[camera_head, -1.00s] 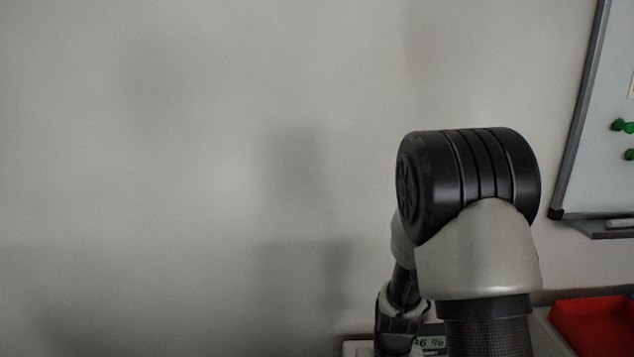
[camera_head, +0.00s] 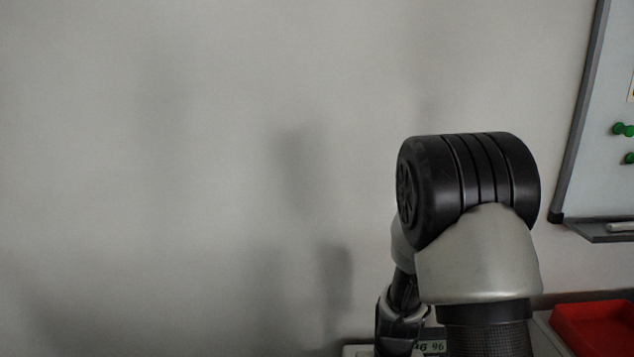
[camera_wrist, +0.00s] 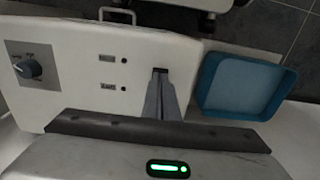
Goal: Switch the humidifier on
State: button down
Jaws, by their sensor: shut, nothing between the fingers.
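In the head view, a small display (camera_head: 430,347) shows at the bottom edge, partly hidden by my arm.
A blue tray (camera_wrist: 240,86) lies close to the right of the device. Dark tiles (camera_wrist: 262,25) show behind. In the head view, a red tray (camera_head: 595,328) is at the lower right. A whiteboard (camera_head: 606,150) hangs on the wall, which is otherwise bare at left.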

jog(key=shift+f+b, duration=0.3)
jog(key=shift+f, duration=0.4)
dwell(0.7)
jog(key=shift+r, duration=0.1)
notch_tip(320, 180, up, 7)
jog(key=p, duration=0.5)
dwell(0.4)
jog(key=s+r+t, duration=0.3)
jog(key=r, duration=1.6)
jog(key=s+r+t+p, duration=0.2)
jog(key=s+r+t, duration=0.1)
jog(key=s+r, duration=0.95)
notch_tip(320, 180, up, 21)
jog(key=w+p, duration=0.1)
jog(key=p, duration=1.9)
